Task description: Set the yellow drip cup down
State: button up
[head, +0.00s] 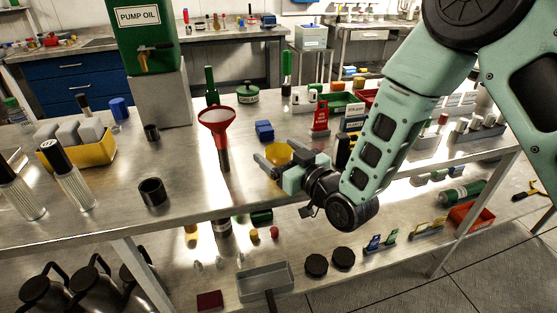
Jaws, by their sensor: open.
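The yellow drip cup (279,153) is on or just above the metal bench top, between the fingers of my gripper (273,161). My gripper reaches in from the right, low over the bench near its front edge. Its jaws are open, with a finger on either side of the cup. The cup's lower part is hidden by my gripper, so I cannot tell whether its base touches the bench.
A red funnel (216,122) stands just left of my gripper. A blue block (264,130) lies behind it. A black ring (153,191) and a yellow bin (88,152) are further left. The green pump oil tank (146,40) stands behind. Bare bench lies left of the funnel.

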jog(key=shift+w+a, duration=0.2)
jog(key=shift+w, duration=0.05)
jog(key=c, duration=1.1)
jog(key=shift+r, duration=0.1)
jog(key=shift+c, duration=0.2)
